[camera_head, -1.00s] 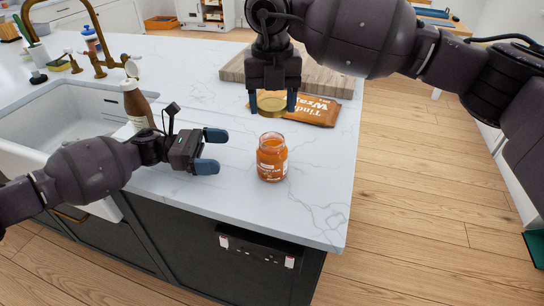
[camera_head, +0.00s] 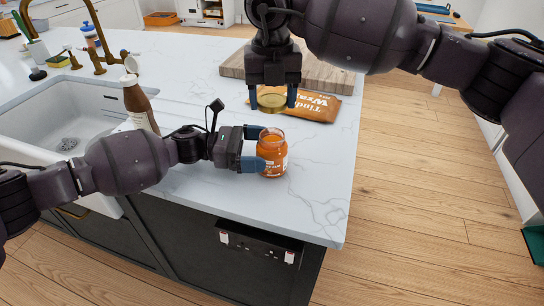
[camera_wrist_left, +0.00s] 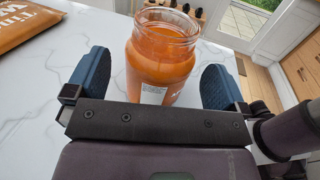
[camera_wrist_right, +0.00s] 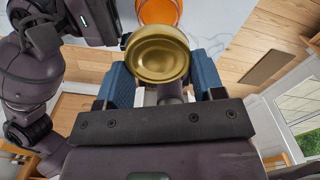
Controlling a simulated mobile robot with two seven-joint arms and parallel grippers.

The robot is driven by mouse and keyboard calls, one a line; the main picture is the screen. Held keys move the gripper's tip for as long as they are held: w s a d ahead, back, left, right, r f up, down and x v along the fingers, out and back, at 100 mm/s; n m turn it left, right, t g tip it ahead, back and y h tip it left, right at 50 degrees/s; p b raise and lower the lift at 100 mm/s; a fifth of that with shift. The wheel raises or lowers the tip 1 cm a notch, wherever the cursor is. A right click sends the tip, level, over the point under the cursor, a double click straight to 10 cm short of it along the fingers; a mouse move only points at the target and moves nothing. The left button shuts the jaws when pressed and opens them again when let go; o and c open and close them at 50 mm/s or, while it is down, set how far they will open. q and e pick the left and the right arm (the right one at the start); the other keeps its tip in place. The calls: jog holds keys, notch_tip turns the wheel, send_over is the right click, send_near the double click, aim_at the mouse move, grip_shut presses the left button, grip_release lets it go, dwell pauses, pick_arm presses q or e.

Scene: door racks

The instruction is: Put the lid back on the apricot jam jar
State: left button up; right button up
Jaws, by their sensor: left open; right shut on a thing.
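The apricot jam jar (camera_head: 272,155) stands upright and lidless on the white counter, orange jam inside. It fills the middle of the left wrist view (camera_wrist_left: 162,60). My left gripper (camera_head: 258,153) is open, its blue fingers on either side of the jar, with gaps showing in the left wrist view. My right gripper (camera_head: 272,98) is shut on the gold lid (camera_head: 271,103), holding it above and behind the jar. The lid (camera_wrist_right: 157,56) looks level and round in the right wrist view, where part of the open jar (camera_wrist_right: 160,12) shows beyond it.
A brown wrap packet (camera_head: 312,107) lies on the counter behind the jar, with a wooden board (camera_head: 325,76) behind it. A brown bottle (camera_head: 138,105) stands by the white sink (camera_head: 70,118) at left. The counter's right edge is near the jar.

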aim_at(272, 130)
pick_arm(q)
jog(key=shift+d, duration=1.1)
jog(key=c, duration=1.3)
pick_arm(e)
jog(key=shift+f, duration=2.5)
jog(key=shift+f, duration=0.9)
jog(key=shift+f, duration=0.55)
